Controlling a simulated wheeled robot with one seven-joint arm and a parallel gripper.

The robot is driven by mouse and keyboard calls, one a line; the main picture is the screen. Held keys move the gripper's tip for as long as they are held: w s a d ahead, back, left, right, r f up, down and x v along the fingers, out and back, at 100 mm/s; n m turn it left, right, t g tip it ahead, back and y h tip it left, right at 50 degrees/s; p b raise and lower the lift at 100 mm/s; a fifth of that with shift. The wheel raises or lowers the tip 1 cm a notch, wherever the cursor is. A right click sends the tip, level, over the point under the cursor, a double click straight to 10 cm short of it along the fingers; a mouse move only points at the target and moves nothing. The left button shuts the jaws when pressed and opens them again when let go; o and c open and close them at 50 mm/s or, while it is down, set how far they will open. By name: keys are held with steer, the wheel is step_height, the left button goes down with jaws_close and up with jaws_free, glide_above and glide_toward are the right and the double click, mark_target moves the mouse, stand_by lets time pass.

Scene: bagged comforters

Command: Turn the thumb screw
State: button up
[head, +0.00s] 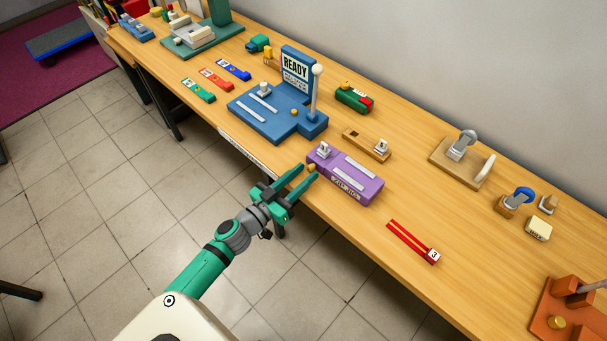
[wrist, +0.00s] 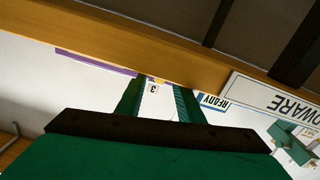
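A purple fixture (head: 345,178) with two pale rails sits at the front edge of the bench. A small brass-coloured knob (head: 311,168), which looks like the thumb screw, is at its left end. My gripper (head: 308,172) is open, with its green fingertips close to the knob at the bench edge. In the wrist view my gripper (wrist: 157,86) has its fingers apart, with a yellow bit of the knob (wrist: 158,80) just past the gap. I cannot tell whether the fingers touch it.
A blue fixture (head: 265,128) with a READY sign (head: 297,66) and a white-knobbed lever stands to the left. A wooden block (head: 366,145) is behind the purple fixture. A red forked tag (head: 414,243) lies to the right. The bench edge (wrist: 200,62) crosses close to my fingers.

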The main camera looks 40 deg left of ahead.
steer(key=shift+w, duration=0.3)
steer(key=shift+s, duration=0.15)
jaws_close()
steer(key=m, duration=0.4)
steer(key=shift+m, duration=0.3)
jaws_free()
steer(key=s, duration=1.1)
steer(key=shift+a, duration=0.45)
